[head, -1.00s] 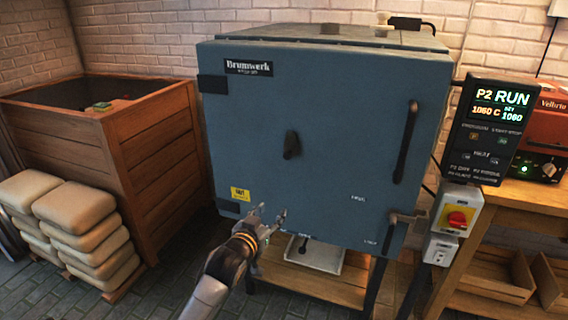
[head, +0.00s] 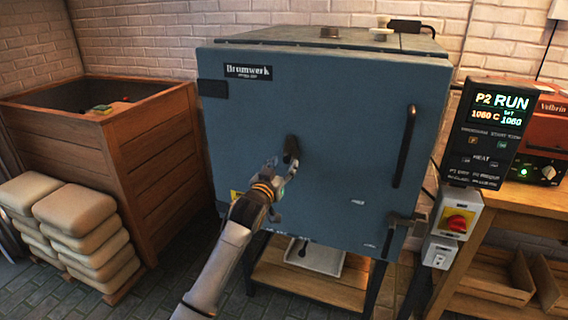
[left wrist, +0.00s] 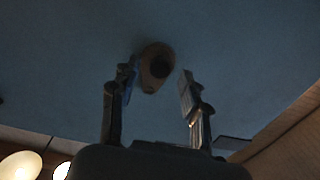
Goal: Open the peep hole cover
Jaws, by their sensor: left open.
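The peep hole cover (head: 291,148) is a small dark piece on the middle of the blue kiln door (head: 340,110). My left gripper (head: 282,178) is open and empty just below it, in front of the door. In the left wrist view the cover (left wrist: 155,66) shows as a rounded brownish piece with a dark centre. It lies ahead of the two spread fingertips (left wrist: 157,82), nearer the left one. I cannot tell whether a finger touches it. My right gripper is out of view.
A long door handle (head: 404,146) and a latch (head: 396,226) are on the door's right side. A controller (head: 487,130) reading RUN and 1060 C hangs at the right. A wooden crate (head: 150,150) and stacked bags (head: 75,215) stand at left.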

